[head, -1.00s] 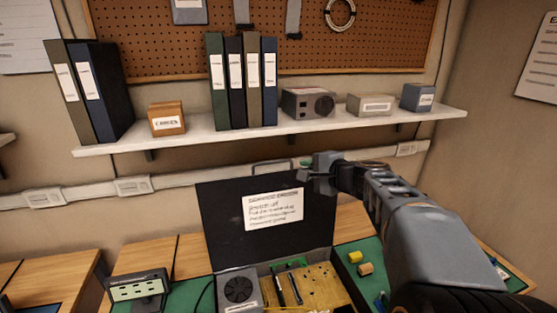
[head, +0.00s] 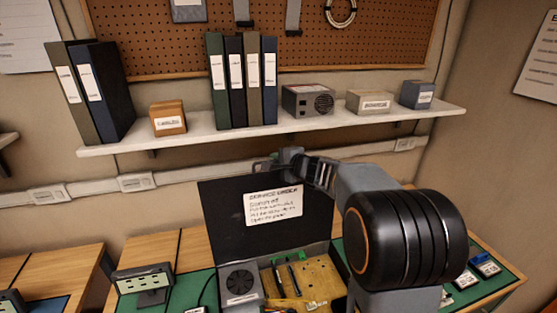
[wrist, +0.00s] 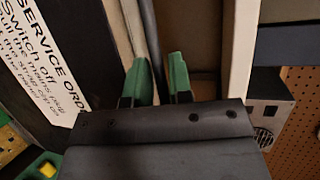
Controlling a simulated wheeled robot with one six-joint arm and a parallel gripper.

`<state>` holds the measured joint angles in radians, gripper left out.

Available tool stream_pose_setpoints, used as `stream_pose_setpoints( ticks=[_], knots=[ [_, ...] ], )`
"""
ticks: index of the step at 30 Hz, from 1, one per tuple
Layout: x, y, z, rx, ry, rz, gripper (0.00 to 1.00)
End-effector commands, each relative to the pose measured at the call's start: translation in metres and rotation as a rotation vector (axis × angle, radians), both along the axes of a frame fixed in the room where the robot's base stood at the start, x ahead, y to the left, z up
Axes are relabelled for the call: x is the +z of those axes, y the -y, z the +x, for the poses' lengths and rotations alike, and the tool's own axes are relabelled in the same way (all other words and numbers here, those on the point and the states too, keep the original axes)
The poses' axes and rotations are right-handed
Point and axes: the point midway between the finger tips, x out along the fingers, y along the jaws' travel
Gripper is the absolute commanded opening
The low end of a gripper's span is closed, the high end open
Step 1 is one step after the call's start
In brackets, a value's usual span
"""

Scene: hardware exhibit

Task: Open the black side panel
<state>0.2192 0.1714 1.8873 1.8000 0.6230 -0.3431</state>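The black side panel (head: 228,218) stands upright at the back of an open case, with a white printed sheet on its face. It also shows along the left of the wrist view (wrist: 75,50). My gripper (head: 270,163) is at the panel's top edge, reaching in from the right. In the wrist view its two green fingertips (wrist: 159,78) are apart. A thin grey bar (wrist: 148,30) runs down between or behind them. It may be the panel's top handle; I cannot tell whether the fingers touch it.
The shelf (head: 300,130) with binders and boxes runs above my gripper. Wall trunking (head: 90,188) passes behind the panel.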

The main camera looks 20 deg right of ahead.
Motion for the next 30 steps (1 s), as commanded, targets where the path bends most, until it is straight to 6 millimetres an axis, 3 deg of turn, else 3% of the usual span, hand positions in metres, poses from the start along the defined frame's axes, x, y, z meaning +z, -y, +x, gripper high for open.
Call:
stream_pose_setpoints(
  ticks=[7, 13, 30],
  knots=[
    [-0.0003, -0.0001, 0.0002, 0.000, 0.000, 0.000, 0.19],
    [-0.0003, -0.0001, 0.0001, 0.000, 0.000, 0.000, 0.00],
    [-0.0079, -0.0008, -0.0051, 0.002, 0.030, -0.002, 0.00]
  ],
)
